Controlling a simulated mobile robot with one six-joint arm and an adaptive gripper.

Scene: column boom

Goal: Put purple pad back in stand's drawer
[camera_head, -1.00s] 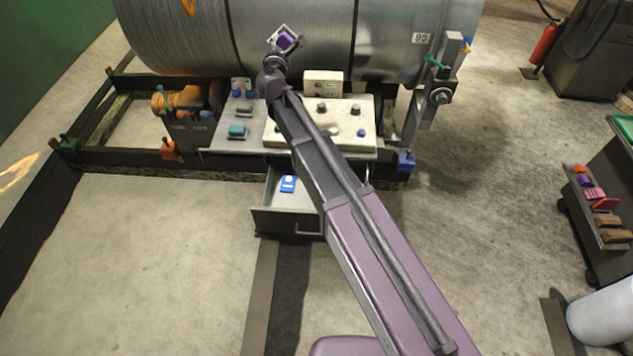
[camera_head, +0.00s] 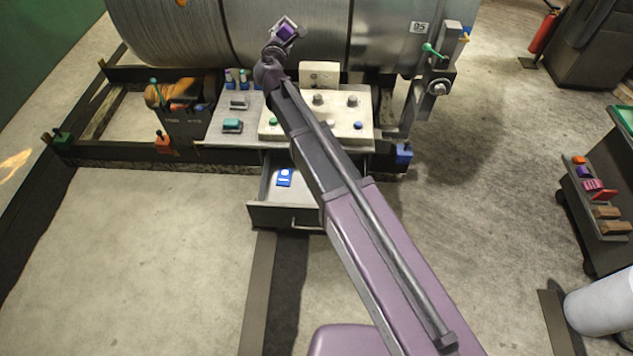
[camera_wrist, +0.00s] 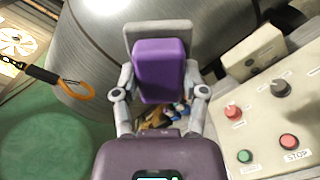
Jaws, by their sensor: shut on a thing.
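The purple pad (camera_wrist: 160,68) is a block with a grey plate behind it, held between the fingers of my gripper (camera_wrist: 160,90) in the wrist view. In the head view the pad (camera_head: 287,31) shows at the end of my raised arm, in front of the large drum. My gripper (camera_head: 283,32) is shut on it, high above the stand. The stand's drawer (camera_head: 286,214) is pulled open below the control panel. A blue item with a white mark (camera_head: 285,177) lies in the drawer. My arm covers the drawer's right part.
The control panel (camera_head: 345,132) with knobs and buttons stands above the drawer. A metal drum (camera_head: 300,70) fills the back. A post with a green lever (camera_head: 440,70) stands at right. A side cart (camera_head: 600,215) holds small blocks.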

